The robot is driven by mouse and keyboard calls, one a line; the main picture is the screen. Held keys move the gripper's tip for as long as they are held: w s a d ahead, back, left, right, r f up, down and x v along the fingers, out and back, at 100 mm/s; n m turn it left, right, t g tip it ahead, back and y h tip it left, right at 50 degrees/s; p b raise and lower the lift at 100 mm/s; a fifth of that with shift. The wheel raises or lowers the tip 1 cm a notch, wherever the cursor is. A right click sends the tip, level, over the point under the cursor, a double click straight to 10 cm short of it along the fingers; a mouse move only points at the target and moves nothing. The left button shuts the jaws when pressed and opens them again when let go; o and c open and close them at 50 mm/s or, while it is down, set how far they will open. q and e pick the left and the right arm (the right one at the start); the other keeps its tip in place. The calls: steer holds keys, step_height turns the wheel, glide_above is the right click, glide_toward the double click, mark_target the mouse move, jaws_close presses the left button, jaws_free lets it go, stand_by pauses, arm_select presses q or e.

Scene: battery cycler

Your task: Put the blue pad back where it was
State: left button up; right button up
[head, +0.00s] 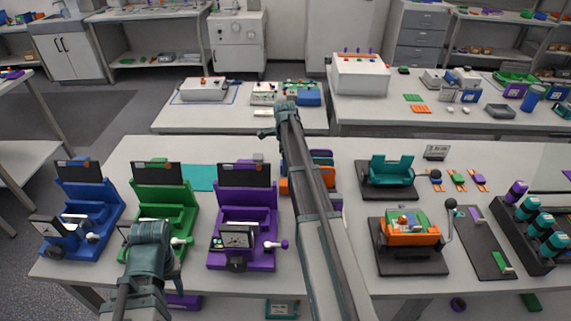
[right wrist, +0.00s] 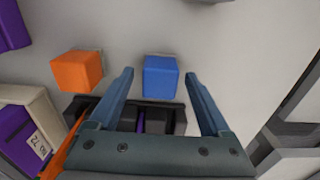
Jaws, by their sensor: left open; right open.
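A blue block, which looks like the blue pad (right wrist: 161,77), rests on a white surface in the right wrist view. It lies beyond a black slotted holder (right wrist: 180,122). My right gripper (right wrist: 159,73) is open, with one finger on each side of the blue block and a gap to both. I cannot tell how high the fingers are above it. In the head view my right arm hides this spot. My left arm comes in at the lower left in the head view, but its fingers do not show.
An orange block (right wrist: 77,70) lies left of the blue one in the right wrist view. In the head view, blue (head: 82,208), green (head: 163,201) and purple (head: 246,196) stations stand at left. An orange-topped fixture (head: 409,233) and a bottle rack (head: 528,237) stand at right.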

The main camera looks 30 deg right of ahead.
step_height(320, 180, up, 10)
steer(key=p, duration=0.9)
steer(key=shift+r+p, duration=0.2)
steer(key=shift+p, duration=0.1)
steer(key=shift+a+r, duration=0.1)
